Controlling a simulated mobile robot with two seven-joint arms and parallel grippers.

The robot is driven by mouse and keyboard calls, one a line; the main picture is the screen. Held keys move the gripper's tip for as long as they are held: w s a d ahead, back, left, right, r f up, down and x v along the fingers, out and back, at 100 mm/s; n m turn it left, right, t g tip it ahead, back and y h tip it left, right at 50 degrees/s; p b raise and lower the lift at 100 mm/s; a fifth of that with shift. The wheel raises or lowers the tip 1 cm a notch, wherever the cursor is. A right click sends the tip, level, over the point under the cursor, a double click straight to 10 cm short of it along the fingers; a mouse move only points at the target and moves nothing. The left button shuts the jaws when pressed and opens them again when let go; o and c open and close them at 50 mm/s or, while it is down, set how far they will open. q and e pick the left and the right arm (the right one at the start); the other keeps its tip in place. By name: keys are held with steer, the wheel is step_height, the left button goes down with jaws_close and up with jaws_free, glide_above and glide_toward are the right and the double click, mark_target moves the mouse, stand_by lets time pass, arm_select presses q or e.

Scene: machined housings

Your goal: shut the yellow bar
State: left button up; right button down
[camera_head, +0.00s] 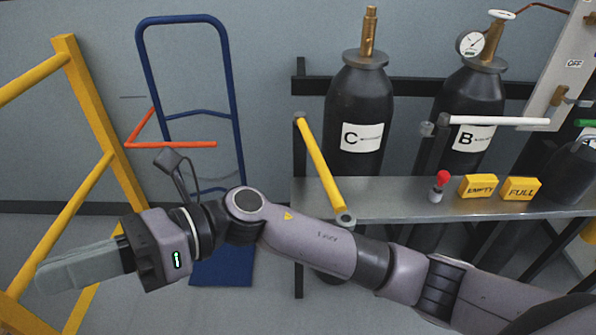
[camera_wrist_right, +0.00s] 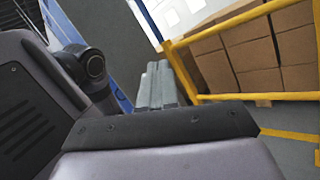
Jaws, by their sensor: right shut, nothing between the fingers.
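The yellow bar (camera_head: 320,165) is in the head view, left of black cylinder C (camera_head: 358,115). One end meets a dark post (camera_head: 299,150). From there it slants down and right, out in front of the metal shelf, to a grey-capped end; it does not lie across the cylinder. My right arm crosses the lower picture in front of the post's lower part. My right gripper (camera_head: 62,270) is shut and empty at the far left, well apart from the bar. In the right wrist view its fingers (camera_wrist_right: 158,85) lie together. My left gripper is not in view.
A white bar (camera_head: 500,121) runs across cylinder B (camera_head: 470,105). The metal shelf (camera_head: 400,197) bears a red-topped knob (camera_head: 440,183) and yellow EMPTY and FULL blocks. A blue hand truck (camera_head: 187,20) with an orange bar (camera_head: 180,144) and a yellow railing (camera_head: 105,130) stand left.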

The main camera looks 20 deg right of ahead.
step_height(320, 180, down, 4)
steer(key=s+n+g+h, duration=0.1)
steer(key=s+n+h, duration=0.1)
steer(key=n+h, duration=0.4)
steer(key=n+t+h+b, duration=0.6)
steer(key=n+t+h, duration=0.5)
steer(key=h, duration=0.8)
glide_toward(319, 162)
step_height(319, 162, down, 6)
steer(key=a+t, duration=0.1)
steer(key=a, duration=0.1)
steer(key=shift+d+f+m+p, duration=0.15)
steer(key=shift+d+f+p, duration=0.1)
steer(key=shift+d, duration=0.65)
steer(key=shift+d+f+m+p, duration=0.15)
steer(key=shift+d+f, duration=0.1)
steer(key=shift+d, duration=0.65)
steer(key=shift+s, duration=0.1)
